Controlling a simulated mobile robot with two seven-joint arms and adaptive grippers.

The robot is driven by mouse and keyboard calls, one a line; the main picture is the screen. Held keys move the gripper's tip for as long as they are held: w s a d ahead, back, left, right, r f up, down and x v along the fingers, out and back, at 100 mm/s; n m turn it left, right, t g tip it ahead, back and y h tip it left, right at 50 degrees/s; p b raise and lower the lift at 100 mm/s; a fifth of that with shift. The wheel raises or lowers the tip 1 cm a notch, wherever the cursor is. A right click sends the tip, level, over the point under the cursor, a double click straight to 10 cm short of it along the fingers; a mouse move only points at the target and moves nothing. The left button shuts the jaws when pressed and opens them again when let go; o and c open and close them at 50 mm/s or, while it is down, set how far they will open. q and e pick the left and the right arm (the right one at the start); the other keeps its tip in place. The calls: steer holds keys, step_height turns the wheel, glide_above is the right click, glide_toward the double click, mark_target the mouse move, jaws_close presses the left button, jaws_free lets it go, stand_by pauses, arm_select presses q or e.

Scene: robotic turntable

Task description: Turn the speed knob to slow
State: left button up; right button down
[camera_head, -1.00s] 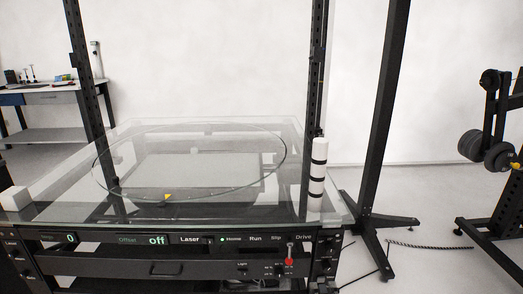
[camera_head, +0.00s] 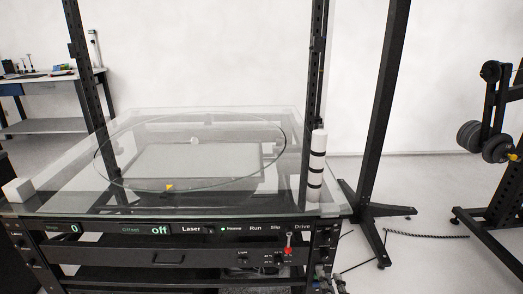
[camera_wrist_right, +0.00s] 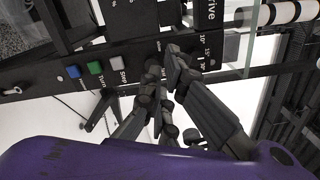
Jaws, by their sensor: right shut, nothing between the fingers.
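The turntable's front control panel (camera_head: 185,229) runs along the near edge of the glass table in the head view. A small dark knob (camera_head: 279,259) with tiny markings around it sits at the panel's lower right. In the right wrist view the panel (camera_wrist_right: 135,62) crosses the upper part. My right gripper (camera_wrist_right: 167,62) has its dark fingers together and empty, in front of the panel beside printed number markings (camera_wrist_right: 205,52). The fingers hide the knob there, and I cannot tell whether they touch it. My left gripper is not in view.
A red-tipped lever (camera_head: 287,250) stands near the knob. Blue (camera_wrist_right: 73,72), green (camera_wrist_right: 95,68) and white (camera_wrist_right: 117,64) buttons line the panel. A white-and-black cylinder (camera_head: 318,165) stands at the table's right corner. A black post stand (camera_head: 375,212) is farther right.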

mark_target(325, 256)
steer(key=shift+m, duration=0.8)
steer(key=w, duration=0.6)
steer(key=shift+w+a+r+b, duration=0.2)
steer(key=shift+r+b, duration=0.1)
steer(key=shift+w+r, duration=0.15)
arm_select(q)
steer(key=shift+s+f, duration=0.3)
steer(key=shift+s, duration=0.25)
